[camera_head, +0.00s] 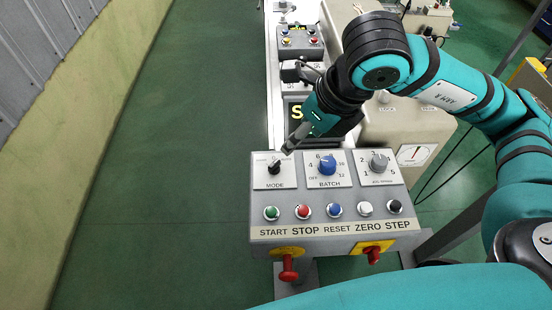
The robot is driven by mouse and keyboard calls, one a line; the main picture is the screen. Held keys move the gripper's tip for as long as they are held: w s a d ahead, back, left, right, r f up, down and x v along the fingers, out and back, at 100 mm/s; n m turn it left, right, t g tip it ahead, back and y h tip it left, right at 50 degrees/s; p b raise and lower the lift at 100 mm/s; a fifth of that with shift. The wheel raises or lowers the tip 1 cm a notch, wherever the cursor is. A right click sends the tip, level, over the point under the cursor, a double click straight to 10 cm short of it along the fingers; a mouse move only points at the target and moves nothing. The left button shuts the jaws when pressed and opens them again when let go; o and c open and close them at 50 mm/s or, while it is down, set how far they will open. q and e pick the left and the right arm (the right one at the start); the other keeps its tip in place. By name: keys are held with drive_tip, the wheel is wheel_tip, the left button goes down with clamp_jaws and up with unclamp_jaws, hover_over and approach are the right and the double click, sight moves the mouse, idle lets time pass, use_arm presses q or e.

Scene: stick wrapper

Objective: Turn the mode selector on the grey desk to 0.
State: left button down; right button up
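The mode selector (274,168) is a small black knob on a white plate marked MODE, at the upper left of the grey desk (322,240). Its position labels are too small to read and partly hidden, so I cannot tell its setting. My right gripper (284,154) reaches down from the upper right, with its dark fingers close together right at the top of the knob. I cannot tell whether they touch or grasp it. My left gripper is not in view.
Beside it are a blue BATCH knob (327,166) and a grey knob (378,162). Below are several push buttons, including green START (271,213). Two red knobs, left (288,268) and right (373,255), stick out in front. A beige machine housing (400,128) stands behind. Green floor at left is clear.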

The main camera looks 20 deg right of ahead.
sight(276, 164)
drive_tip(key=p+x, duration=0.3)
drive_tip(key=x, duration=1.2)
drive_tip(key=shift+a+f, duration=0.1)
drive_tip(key=shift+f, duration=0.1)
drive_tip(key=shift+c, duration=0.2)
